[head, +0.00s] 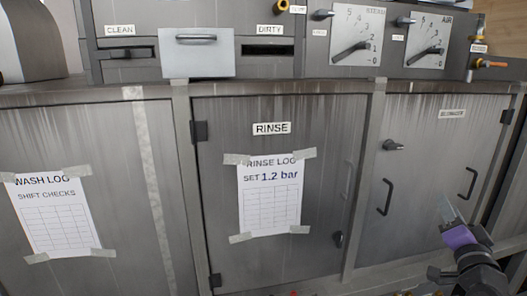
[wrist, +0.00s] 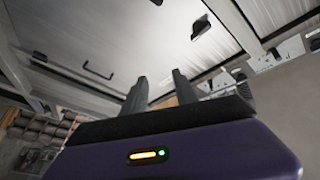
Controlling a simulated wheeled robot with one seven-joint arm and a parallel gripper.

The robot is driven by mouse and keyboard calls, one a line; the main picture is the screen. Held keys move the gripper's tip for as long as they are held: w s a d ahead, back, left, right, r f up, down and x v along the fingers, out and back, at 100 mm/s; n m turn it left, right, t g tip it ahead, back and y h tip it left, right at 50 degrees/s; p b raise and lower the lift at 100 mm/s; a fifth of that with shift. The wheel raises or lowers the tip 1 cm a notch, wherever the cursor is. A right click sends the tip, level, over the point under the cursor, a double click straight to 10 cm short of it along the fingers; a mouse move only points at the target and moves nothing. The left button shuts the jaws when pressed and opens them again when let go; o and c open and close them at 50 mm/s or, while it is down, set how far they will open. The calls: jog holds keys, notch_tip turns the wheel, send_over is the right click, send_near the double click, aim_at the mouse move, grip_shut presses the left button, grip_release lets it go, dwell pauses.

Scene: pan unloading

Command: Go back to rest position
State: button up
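My gripper (head: 449,211) shows at the lower right of the head view, with a purple body and grey fingers pointing up, in front of the right cabinet door. In the wrist view my gripper (wrist: 160,76) has its two dark fingers standing apart with nothing between them. It looks open and empty. The lower part of my arm runs out of the head view at the bottom right corner.
A grey metal cabinet front fills the head view: a RINSE door (head: 225,200), a right door (head: 425,150) with black handles, and a left door with a wash log (head: 55,215). Above are a CLEAN/DIRTY panel (head: 270,65) and two dials (head: 357,40). Shelves (wrist: 45,125) show in the wrist view.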

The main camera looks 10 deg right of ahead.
jog(key=s+a+f+n+y, duration=0.2)
jog(key=s+a+f+n, duration=0.4)
jog(key=s+a, duration=0.4)
jog(key=s+a+f+n+y, duration=0.1)
jog(key=s+a+f+n, duration=0.2)
jog(key=s+a+f, duration=0.55)
jog(key=s+a+f+n+g+y, duration=0.1)
jog(key=s+a+y, duration=0.1)
jog(key=s+a, duration=0.3)
jog(key=s+a+f+n+g+y+b, duration=0.1)
jog(key=s+a, duration=0.3)
jog(key=s, duration=0.7)
jog(key=s+a+f+n+g+y, duration=0.1)
jog(key=s+a+f+n+y, duration=0.1)
jog(key=s+a, duration=0.3)
jog(key=s+f, duration=0.1)
jog(key=s, duration=0.1)
jog(key=shift+s+a+g+y, duration=0.3)
jog(key=shift+s+a, duration=0.05)
jog(key=shift+s, duration=0.05)
jog(key=shift+c, duration=0.3)
